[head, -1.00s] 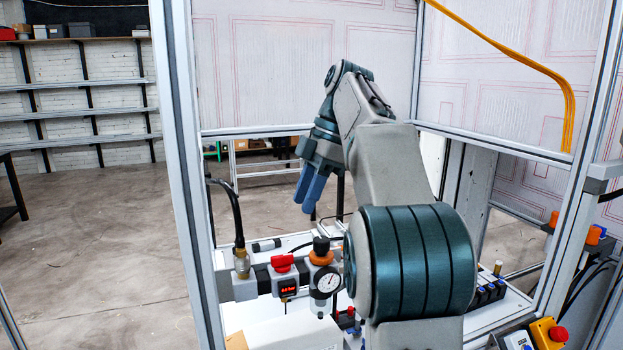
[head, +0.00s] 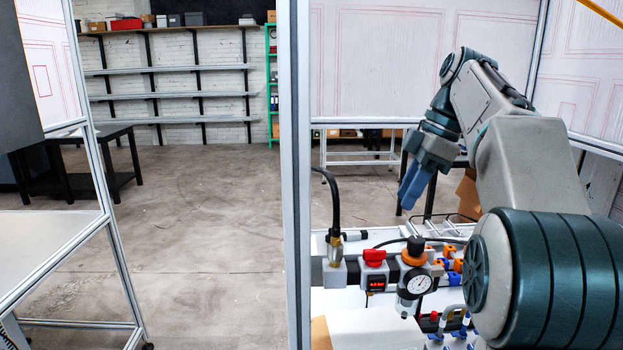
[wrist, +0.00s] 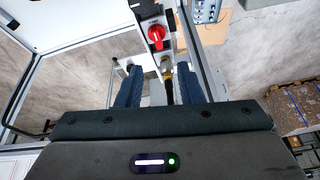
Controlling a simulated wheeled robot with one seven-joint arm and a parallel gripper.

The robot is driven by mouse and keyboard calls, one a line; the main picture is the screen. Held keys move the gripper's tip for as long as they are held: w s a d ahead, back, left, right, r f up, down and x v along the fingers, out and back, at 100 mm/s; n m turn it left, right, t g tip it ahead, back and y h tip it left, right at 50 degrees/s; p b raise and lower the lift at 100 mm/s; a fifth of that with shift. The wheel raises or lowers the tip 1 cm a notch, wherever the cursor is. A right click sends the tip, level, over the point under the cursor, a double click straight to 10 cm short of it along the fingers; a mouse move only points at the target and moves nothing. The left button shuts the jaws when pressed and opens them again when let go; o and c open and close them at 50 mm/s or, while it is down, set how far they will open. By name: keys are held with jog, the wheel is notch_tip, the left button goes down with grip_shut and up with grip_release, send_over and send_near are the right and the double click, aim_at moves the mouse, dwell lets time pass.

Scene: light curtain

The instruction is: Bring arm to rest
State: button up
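My gripper (head: 415,187) hangs at the end of my bent arm in the head view, with its blue fingers pointing down. It is above and behind the row of pneumatic parts and touches nothing there. In the wrist view my gripper (wrist: 163,88) shows two blue fingers spread wide apart with nothing held between them. A red knob (wrist: 156,34) and a brass fitting with a black hose (wrist: 167,70) appear beyond the gap between the fingers.
A pressure gauge (head: 419,283), a red valve knob (head: 374,255) and a black hose (head: 334,205) stand near my arm. A metal frame post (head: 296,180) rises to the left. The floor (head: 210,210) beyond is clear, with wall shelves (head: 170,95) behind.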

jog(key=s+a+f+m+t+h, duration=0.1)
jog(key=s+a+f+m+h, duration=0.1)
jog(key=s+f+m, duration=0.6)
jog(key=s+a+f+m+t+h, duration=0.2)
jog(key=s+f+m, duration=0.5)
jog(key=s+f, duration=0.5)
notch_tip(320, 180, down, 4)
jog(key=shift+s+a+f+m, duration=0.1)
jog(key=shift+s+a+m, duration=0.1)
jog(key=shift+a+m, duration=0.25)
